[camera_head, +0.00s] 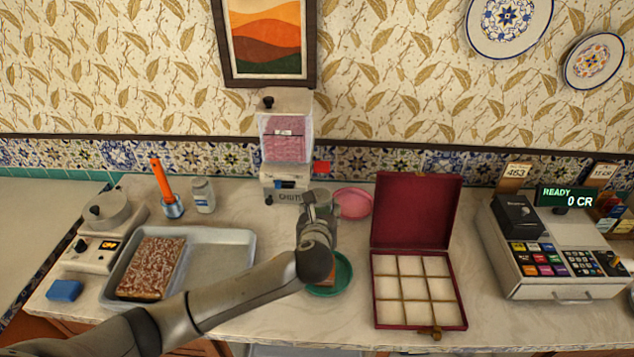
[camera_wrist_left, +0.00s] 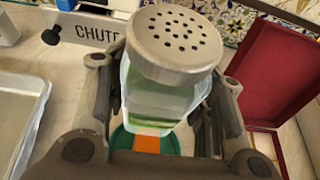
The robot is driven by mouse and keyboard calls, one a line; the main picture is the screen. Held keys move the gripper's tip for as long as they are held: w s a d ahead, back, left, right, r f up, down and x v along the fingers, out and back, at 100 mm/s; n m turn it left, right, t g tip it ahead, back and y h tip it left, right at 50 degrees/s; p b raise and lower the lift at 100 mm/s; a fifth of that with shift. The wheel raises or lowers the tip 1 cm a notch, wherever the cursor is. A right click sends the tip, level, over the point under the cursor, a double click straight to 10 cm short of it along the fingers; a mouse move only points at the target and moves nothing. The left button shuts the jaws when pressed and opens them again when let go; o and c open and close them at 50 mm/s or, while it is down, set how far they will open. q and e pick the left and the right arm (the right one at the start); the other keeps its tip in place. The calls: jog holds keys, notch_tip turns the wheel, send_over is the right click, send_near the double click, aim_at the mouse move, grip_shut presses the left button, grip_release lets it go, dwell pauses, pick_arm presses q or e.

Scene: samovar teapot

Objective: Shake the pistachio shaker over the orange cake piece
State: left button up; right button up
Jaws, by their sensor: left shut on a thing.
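My left gripper (camera_head: 318,212) is shut on the pistachio shaker (camera_wrist_left: 160,95), a clear container with green contents and a grey lid with holes. In the left wrist view the shaker sits between the two fingers with its lid up and its holes facing the camera. In the head view the gripper mostly hides the shaker. The orange cake piece (camera_wrist_left: 147,144) lies on a green plate (camera_head: 345,275) below the gripper. The gripper and shaker cover much of the cake. My right gripper is not in view.
A chute machine (camera_head: 287,150) stands behind the gripper, with a pink plate (camera_head: 353,202) beside it. An open red box (camera_head: 417,210) with empty compartments is on the right. A metal tray (camera_head: 225,255) with a nut-topped slab (camera_head: 152,267) is on the left. Another jar (camera_head: 203,196) stands behind the tray.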

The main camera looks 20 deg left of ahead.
pick_arm(q)
jog(key=f+p, duration=0.1)
jog(key=s+d+f+p, duration=0.1)
jog(key=f, duration=0.1)
jog(key=s+d+f+p, duration=0.1)
jog(key=f, duration=0.1)
jog(key=shift+d+f, duration=0.2)
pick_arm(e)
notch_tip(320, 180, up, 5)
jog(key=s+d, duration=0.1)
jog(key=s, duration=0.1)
pick_arm(q)
jog(key=d+f+n+t+h+b, duration=0.1)
jog(key=n+t+h+b, duration=0.1)
jog(key=n+b, duration=0.4)
jog(key=d+n+t+h+b, duration=0.2)
jog(key=n+b, duration=0.4)
jog(key=b, duration=0.7)
jog(key=w+d+f+n+t+h+b, duration=0.1)
jog(key=n+t+b, duration=0.1)
jog(key=n+b, duration=0.4)
jog(key=shift+d+f+n+t+h+b, duration=0.2)
jog(key=shift+f+n+t+h+b, duration=0.15)
jog(key=shift+b, duration=1.9)
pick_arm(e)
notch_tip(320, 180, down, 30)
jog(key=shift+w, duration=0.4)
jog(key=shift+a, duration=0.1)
